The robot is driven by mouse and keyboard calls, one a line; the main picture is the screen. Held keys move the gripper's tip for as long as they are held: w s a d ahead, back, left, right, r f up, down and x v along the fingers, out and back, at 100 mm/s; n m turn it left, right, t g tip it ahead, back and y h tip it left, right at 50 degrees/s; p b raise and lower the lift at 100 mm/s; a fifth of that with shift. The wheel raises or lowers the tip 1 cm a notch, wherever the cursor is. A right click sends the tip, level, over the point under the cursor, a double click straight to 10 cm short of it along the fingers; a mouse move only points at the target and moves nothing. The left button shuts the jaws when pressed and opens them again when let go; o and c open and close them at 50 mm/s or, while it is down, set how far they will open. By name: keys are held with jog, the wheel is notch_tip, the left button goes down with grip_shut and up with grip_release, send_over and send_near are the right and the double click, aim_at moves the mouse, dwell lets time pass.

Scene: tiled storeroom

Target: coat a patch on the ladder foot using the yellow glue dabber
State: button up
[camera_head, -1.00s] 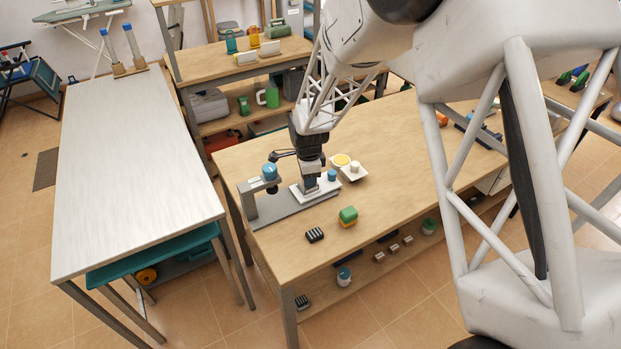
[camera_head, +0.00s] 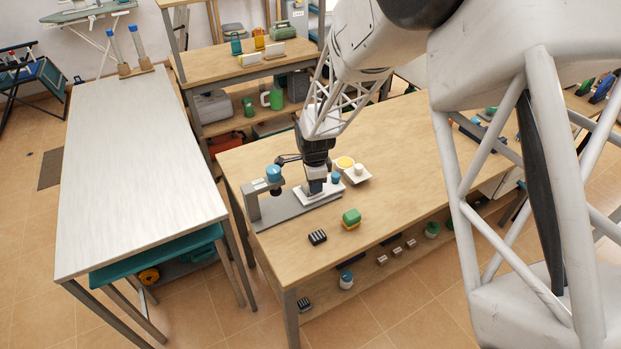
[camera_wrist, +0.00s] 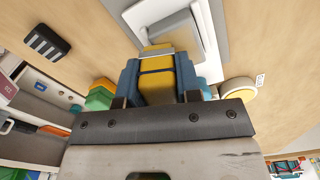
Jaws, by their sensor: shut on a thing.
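My gripper (camera_wrist: 155,82) is shut on the yellow glue dabber (camera_wrist: 157,77), which sits between the blue fingers in the wrist view. The dabber has a pale band near its end. Its end lies over the near edge of a grey block (camera_wrist: 180,38), likely the ladder foot, on a white plate. I cannot tell whether they touch. In the head view my gripper (camera_head: 314,188) points down over the white plate (camera_head: 329,192) on the wooden bench; the dabber and block are mostly hidden there.
A grey stand with a blue knob (camera_head: 273,173) is left of my gripper. A white dish with a yellow disc (camera_head: 345,162) lies to its right.

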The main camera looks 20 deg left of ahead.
jog(key=shift+r, duration=4)
jog(key=shift+w+d, duration=0.2)
jog(key=shift+f, duration=0.1)
